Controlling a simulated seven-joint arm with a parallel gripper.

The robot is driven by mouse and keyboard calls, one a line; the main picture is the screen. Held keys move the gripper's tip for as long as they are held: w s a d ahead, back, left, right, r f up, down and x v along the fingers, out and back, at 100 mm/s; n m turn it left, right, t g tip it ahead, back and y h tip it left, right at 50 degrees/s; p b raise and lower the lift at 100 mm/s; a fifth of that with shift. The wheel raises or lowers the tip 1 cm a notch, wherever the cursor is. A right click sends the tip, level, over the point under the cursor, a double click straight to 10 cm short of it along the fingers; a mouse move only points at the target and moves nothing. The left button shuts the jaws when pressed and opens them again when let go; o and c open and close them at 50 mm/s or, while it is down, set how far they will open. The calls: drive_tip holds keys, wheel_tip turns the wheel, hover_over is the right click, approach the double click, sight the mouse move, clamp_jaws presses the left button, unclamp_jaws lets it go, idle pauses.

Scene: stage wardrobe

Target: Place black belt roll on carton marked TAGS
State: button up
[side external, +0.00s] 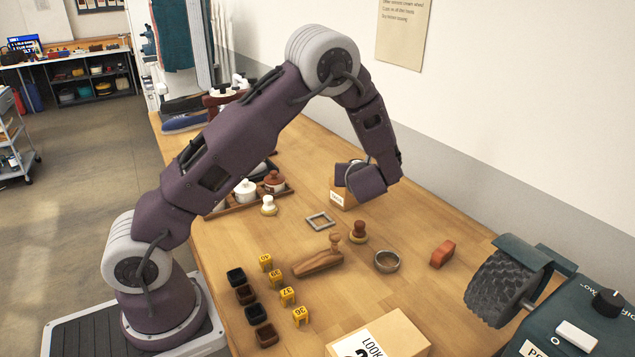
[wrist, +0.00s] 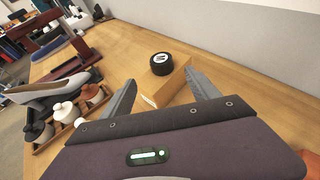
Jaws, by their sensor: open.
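The black belt roll (wrist: 161,65) shows in the wrist view as a short dark cylinder with a pale mark on top. It meets the far edge of a tan carton (wrist: 168,87); I cannot tell whether it rests on the carton or stands behind it. In the side view the carton (side external: 349,199) has a white label (side external: 337,198), too small to read surely. The roll is hidden in that view. My gripper (wrist: 161,77) is open, its fingers spread either side of the carton and short of the roll. Nothing shows held between them.
A wooden tray with lidded pots (side external: 246,190) stands left of the carton. A square metal frame (side external: 320,221), a wooden stamp (side external: 358,232) and a round ring (side external: 387,261) lie in front. A larger carton (side external: 385,338) is at the near edge. The wall runs along the back.

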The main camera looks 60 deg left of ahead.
drive_tip(key=s+d+r+n+g+h, duration=0.1)
drive_tip(key=s+d+r+n+g, duration=0.1)
drive_tip(key=s+r+n, duration=0.45)
drive_tip(key=s+d+r+n+g+h, duration=0.25)
drive_tip(key=s+n, duration=0.55)
drive_tip(key=s, duration=0.4)
drive_tip(key=s+d+r+n+t+h, duration=0.1)
drive_tip(key=s+d+r+n+h, duration=0.1)
drive_tip(key=s+d+n, duration=0.3)
drive_tip(key=s+d+r+n+t+h, duration=0.1)
drive_tip(key=s+d+n+h, duration=0.4)
drive_tip(key=s+d, duration=0.5)
drive_tip(key=shift+s+d+r, duration=0.15)
drive_tip(key=shift+d+r, duration=0.3)
drive_tip(key=shift+d, duration=0.05)
